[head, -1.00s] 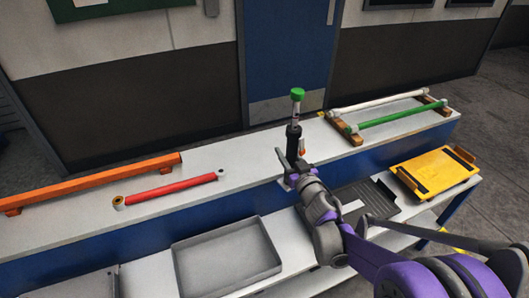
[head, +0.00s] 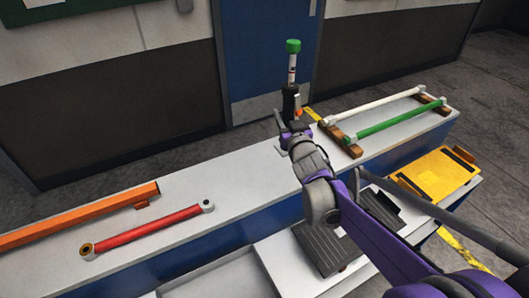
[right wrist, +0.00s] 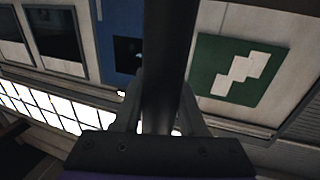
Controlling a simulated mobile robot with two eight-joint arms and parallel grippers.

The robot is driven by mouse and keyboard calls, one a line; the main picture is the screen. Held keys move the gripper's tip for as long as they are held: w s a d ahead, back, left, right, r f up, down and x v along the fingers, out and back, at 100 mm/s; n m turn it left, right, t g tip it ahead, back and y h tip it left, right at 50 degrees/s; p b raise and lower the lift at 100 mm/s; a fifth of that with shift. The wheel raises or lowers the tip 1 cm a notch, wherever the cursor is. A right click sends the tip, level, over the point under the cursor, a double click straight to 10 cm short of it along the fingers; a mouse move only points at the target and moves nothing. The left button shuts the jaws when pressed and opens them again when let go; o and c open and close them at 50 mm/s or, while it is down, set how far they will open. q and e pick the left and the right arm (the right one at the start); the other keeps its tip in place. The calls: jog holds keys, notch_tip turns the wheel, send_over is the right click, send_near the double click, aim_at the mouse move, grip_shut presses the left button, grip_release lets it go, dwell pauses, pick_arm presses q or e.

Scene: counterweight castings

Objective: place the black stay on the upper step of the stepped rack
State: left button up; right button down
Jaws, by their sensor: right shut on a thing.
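My right gripper (head: 287,127) is shut on the black stay (head: 291,104). The stay stands nearly upright, with a dark lower body, a pale upper part and a green end on top. In the right wrist view the stay (right wrist: 167,50) is a dark bar between the fingers. The stepped rack (head: 232,205) seems to be the long white-topped, blue-fronted structure, with a high back step and lower surface in front. The gripper appears over the back step; the stay's lower end is hidden. My left gripper is not in view.
On the upper surface lie a red stay (head: 146,232) and an orange beam (head: 80,216) at left. White (head: 370,105) and green (head: 400,118) bars rest on wooden supports at right. A dark tray (head: 325,250) and yellow tray (head: 437,174) sit lower. The surface between red stay and wooden supports looks clear.

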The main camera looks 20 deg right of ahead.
jog(key=f, duration=0.2)
jog(key=s+f, duration=0.1)
jog(key=f, duration=0.1)
jog(key=shift+a, duration=0.1)
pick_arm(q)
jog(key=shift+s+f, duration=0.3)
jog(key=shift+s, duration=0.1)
pick_arm(e)
jog(key=shift+w+f, duration=0.15)
jog(key=shift+f, duration=2.15)
jog(key=shift+f+b, duration=0.15)
jog(key=shift+b, duration=0.2)
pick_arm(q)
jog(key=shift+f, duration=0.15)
pick_arm(e)
jog(key=shift+c, duration=2.3)
grip_release()
